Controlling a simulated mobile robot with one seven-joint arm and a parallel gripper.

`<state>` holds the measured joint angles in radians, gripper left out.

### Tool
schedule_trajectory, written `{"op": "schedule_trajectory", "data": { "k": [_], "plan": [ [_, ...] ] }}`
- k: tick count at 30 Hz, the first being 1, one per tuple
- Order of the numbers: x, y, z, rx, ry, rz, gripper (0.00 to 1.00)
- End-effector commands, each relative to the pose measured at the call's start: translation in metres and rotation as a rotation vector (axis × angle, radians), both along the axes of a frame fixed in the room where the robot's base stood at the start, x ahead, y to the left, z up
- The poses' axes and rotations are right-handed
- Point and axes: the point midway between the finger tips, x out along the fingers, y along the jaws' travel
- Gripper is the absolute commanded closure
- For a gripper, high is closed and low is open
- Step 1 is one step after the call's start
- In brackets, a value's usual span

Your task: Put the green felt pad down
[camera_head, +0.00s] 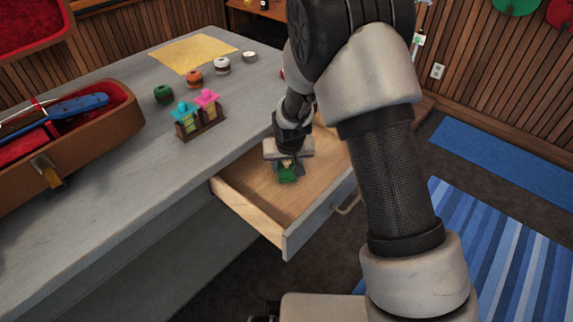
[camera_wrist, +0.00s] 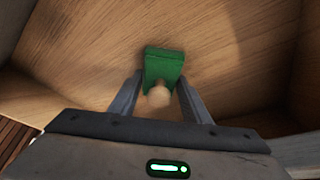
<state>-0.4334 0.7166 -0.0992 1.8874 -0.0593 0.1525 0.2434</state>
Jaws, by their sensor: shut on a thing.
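The green felt pad (camera_wrist: 162,64) is a small green block with a pale round wooden knob (camera_wrist: 159,97) on the side facing my gripper. My gripper (camera_wrist: 159,95) is shut on it, with one finger on each side of the knob. In the head view the pad (camera_head: 287,174) shows below my gripper (camera_head: 287,162), within the open wooden drawer (camera_head: 250,188). I cannot tell whether the pad touches the drawer floor.
The drawer looks otherwise empty where visible; my arm hides its right part. On the grey counter (camera_head: 110,190) are an open red-lined case (camera_head: 125,115), a small rack (camera_head: 203,132), several small round items and a yellow cloth (camera_head: 195,53).

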Motion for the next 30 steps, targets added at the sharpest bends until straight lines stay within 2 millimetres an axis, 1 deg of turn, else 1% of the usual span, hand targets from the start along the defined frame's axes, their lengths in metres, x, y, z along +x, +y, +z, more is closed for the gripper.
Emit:
{"op": "schedule_trajectory", "data": {
  "k": [1, 4, 5, 12, 16, 19, 24, 30],
  "plan": [
    [0.000, 0.000, -0.002, 0.000, 0.000, 0.000, 0.55],
    [0.000, 0.000, -0.001, 0.000, 0.000, 0.000, 0.38],
    [0.000, 0.000, -0.001, 0.000, 0.000, 0.000, 0.37],
    [0.000, 0.000, -0.001, 0.000, 0.000, 0.000, 0.37],
    [-0.001, 0.000, 0.007, 0.000, -0.001, 0.000, 0.37],
    [-0.007, -0.001, 0.021, 0.000, -0.001, 0.000, 0.37],
    [-0.020, -0.003, 0.057, 0.001, -0.003, 0.000, 0.37],
    [-0.036, -0.006, 0.093, 0.001, -0.002, 0.000, 0.37]
  ]
}}
